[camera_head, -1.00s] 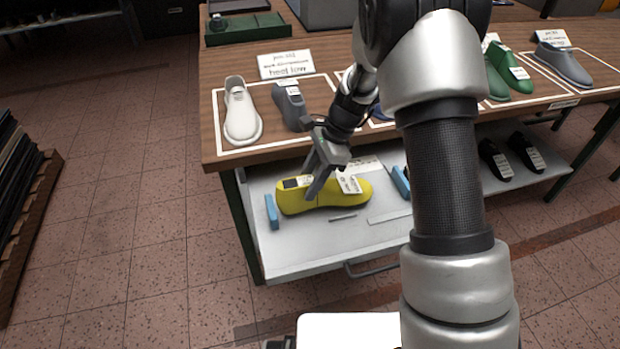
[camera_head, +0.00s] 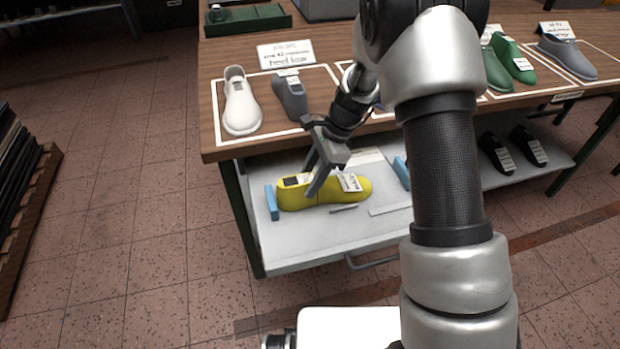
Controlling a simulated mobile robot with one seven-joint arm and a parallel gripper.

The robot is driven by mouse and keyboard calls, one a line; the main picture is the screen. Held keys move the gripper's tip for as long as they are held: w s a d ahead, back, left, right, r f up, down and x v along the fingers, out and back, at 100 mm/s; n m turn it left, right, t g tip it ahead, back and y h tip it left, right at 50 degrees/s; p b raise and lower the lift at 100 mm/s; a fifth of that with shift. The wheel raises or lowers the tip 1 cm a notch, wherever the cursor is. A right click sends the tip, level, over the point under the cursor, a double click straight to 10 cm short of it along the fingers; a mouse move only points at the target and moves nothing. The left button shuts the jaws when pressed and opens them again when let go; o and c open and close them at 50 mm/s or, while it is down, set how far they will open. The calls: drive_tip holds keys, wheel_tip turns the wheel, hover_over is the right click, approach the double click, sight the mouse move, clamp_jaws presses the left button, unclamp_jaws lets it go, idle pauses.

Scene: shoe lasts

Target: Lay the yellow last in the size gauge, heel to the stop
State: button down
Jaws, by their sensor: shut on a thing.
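The yellow last (camera_head: 333,196) lies lengthwise across the picture over a pale pull-out tray (camera_head: 285,247) below the tabletop. It has a dark patch at its left end and a white tag at its right. My gripper (camera_head: 316,187) reaches down from above and is shut on the middle of the last. I cannot tell whether the last touches the tray. A green fixture (camera_head: 262,19) at the back left of the table may be the size gauge; its stop cannot be made out.
Blue blocks stand left (camera_head: 271,202) and right (camera_head: 401,172) of the last. A white shoe-shaped last (camera_head: 241,106) and a grey one (camera_head: 290,97) stand on the tabletop above, near a sign (camera_head: 286,53). My arm hides the table's middle.

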drive_tip(key=shift+f, duration=0.1)
idle(0.3)
drive_tip(key=c, duration=1)
unclamp_jaws()
drive_tip(key=p+v, duration=0.2)
drive_tip(key=v, duration=1.5)
drive_tip(key=shift+r+p, duration=0.2)
drive_tip(key=shift+p, duration=0.1)
